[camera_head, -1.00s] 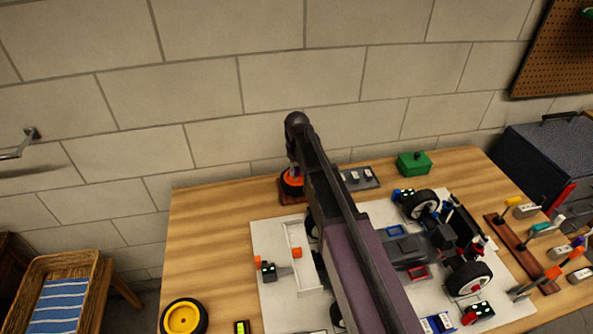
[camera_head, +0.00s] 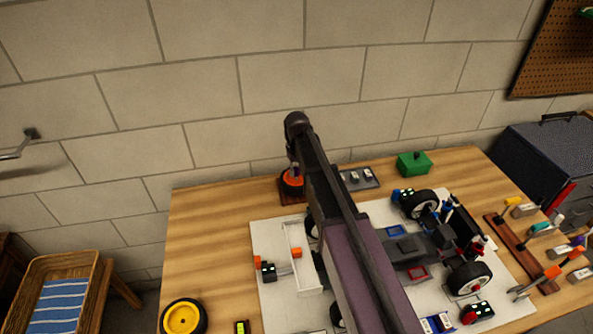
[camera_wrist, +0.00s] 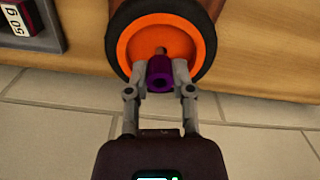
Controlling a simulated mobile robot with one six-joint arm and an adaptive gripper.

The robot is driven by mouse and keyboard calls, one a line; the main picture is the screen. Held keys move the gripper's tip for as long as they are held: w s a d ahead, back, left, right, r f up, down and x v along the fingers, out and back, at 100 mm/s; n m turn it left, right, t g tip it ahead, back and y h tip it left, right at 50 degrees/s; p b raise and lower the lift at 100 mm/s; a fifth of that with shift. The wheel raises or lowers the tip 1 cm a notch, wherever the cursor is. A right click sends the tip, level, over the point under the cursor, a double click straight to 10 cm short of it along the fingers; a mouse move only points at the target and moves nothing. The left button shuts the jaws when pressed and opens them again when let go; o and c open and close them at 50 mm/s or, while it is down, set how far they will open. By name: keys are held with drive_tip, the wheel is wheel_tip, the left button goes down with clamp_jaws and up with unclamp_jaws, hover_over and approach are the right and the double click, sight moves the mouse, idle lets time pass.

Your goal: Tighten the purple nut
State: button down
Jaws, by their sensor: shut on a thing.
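The purple nut (camera_wrist: 161,72) is in the wrist view, in front of the hub of an orange wheel with a black tyre (camera_wrist: 125,38). A short brown stud (camera_wrist: 161,50) shows just beyond the nut. My gripper (camera_wrist: 160,78) is shut on the nut, one finger on each side. In the head view the orange wheel (camera_head: 292,181) is at the back left of the table, and my arm hides much of the area there. I cannot tell how far the nut sits on the stud.
The wooden table (camera_head: 210,235) carries a partly built car (camera_head: 405,250) on a white mat. A yellow wheel (camera_head: 184,317) is at the front left, a grey tray of weights (camera_head: 360,177) and a green box (camera_head: 413,163) at the back. A tool rack (camera_head: 510,245) is at right.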

sight(296, 177)
drive_tip(key=shift+f+b, duration=0.9)
idle(0.3)
drive_tip(key=shift+c, duration=2)
unclamp_jaws()
drive_tip(key=shift+r, duration=0.15)
drive_tip(key=shift+r+p, duration=3.95)
drive_tip(key=shift+p, duration=0.15)
